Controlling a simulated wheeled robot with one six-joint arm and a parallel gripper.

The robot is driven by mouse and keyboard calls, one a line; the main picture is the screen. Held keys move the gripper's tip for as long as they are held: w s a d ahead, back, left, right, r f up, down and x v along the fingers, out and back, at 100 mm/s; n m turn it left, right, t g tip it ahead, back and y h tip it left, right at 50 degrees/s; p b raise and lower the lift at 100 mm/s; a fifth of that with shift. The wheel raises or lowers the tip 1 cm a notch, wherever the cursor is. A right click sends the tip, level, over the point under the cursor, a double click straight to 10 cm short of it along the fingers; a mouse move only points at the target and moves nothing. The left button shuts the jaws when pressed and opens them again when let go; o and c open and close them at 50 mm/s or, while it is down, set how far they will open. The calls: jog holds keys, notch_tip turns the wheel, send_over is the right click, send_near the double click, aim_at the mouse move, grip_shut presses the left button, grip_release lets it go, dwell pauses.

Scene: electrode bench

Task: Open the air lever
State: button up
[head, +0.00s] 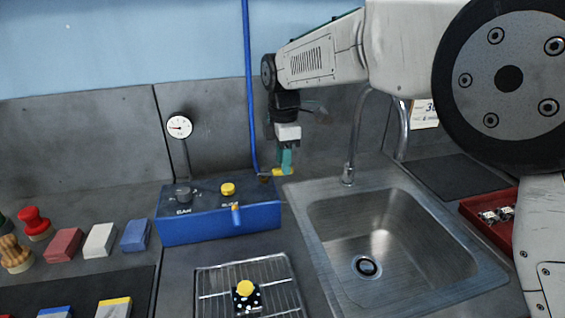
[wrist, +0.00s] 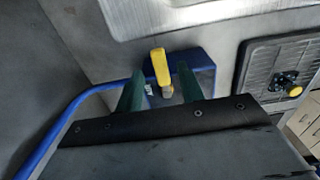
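The air lever is a small yellow handle (head: 278,172) at the foot of the blue air pipe (head: 248,90), near the wall behind the sink's left corner. In the wrist view the yellow lever (wrist: 160,66) shows between and slightly past my fingertips. My gripper (head: 285,164) points down at the lever in the head view. Its two green fingers (wrist: 160,80) are apart in the wrist view, with a gap on each side of the lever. The fingers partly hide the lever's base. I cannot tell whether a finger touches it.
A blue box (head: 222,222) with a black knob and yellow parts stands left of my gripper. A gauge (head: 180,126) stands behind it. The sink (head: 390,245) and faucet (head: 354,145) are to the right. A wire rack (head: 215,295) is in front.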

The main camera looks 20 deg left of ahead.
notch_tip(320, 180, up, 6)
jog(key=shift+r, duration=0.25)
dwell(0.5)
